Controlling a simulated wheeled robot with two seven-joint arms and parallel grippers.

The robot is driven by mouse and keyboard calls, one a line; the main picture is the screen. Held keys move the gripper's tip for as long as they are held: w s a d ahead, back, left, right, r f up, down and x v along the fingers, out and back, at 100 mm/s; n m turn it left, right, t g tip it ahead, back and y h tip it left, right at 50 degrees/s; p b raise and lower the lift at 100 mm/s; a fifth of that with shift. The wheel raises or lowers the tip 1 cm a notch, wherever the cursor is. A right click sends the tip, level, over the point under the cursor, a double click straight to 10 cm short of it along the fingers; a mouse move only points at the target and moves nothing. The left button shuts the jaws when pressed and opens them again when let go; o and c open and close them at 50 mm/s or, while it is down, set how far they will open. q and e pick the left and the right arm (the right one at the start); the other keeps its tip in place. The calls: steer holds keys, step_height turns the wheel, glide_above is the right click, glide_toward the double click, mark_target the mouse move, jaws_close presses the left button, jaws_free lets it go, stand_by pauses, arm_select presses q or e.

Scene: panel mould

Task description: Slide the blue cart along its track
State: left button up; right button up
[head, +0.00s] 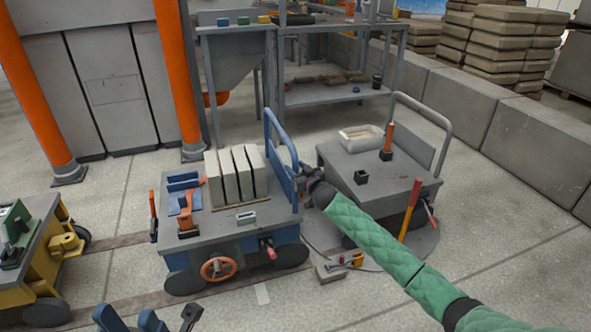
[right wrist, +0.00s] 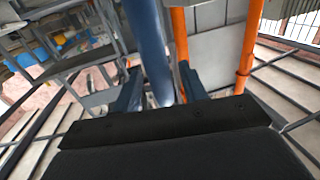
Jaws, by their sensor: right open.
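The blue cart (head: 225,235) stands on its track (head: 145,301) in the middle of the head view. My right gripper (head: 301,173) is at this handle, at the end of the green-sleeved arm. In the right wrist view, its two blue fingers (right wrist: 159,88) are apart, with the blue handle tube (right wrist: 148,40) between them. Contact is unclear. My left gripper (head: 128,317) shows at the bottom edge, fingers apart and empty.
A grey cart (head: 345,163) with a white tray stands close to the right of the blue cart. A yellow cart (head: 38,240) stands at the left. Orange posts (head: 178,70) and a steel rack (head: 330,95) stand behind. A grey block with tools (head: 330,271) lies on the floor.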

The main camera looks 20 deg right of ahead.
steer(key=shift+w+a, duration=0.1)
steer(key=shift+w, duration=0.35)
jaws_close()
steer(key=shift+a, duration=0.1)
